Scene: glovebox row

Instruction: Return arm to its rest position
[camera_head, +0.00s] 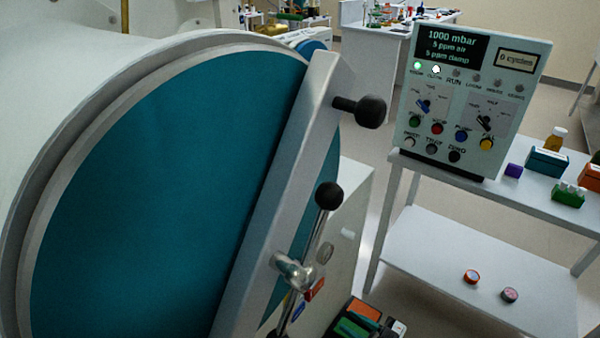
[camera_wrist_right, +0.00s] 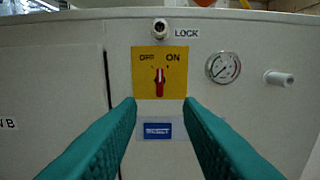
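My right gripper (camera_head: 345,322) shows at the bottom edge of the head view, beside the cabinet side, partly cut off. In the right wrist view its two teal fingers (camera_wrist_right: 159,102) are apart with nothing between them. They face a pale panel with a red rotary switch (camera_wrist_right: 160,82) on a yellow OFF/ON plate. The switch handle stands upright. A blue label (camera_wrist_right: 158,130) sits below it, seen between the fingers. I cannot tell the exact distance to the panel. My left gripper is in neither view.
A large round teal door (camera_head: 170,190) fills the left, with a grey crossbar (camera_head: 275,190), a black knob (camera_head: 370,111) and a ball-ended lever (camera_head: 328,196). A control box (camera_head: 470,100) stands on a white shelf unit (camera_head: 470,275). A gauge (camera_wrist_right: 223,67) and nozzle (camera_wrist_right: 279,78) protrude right of the switch.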

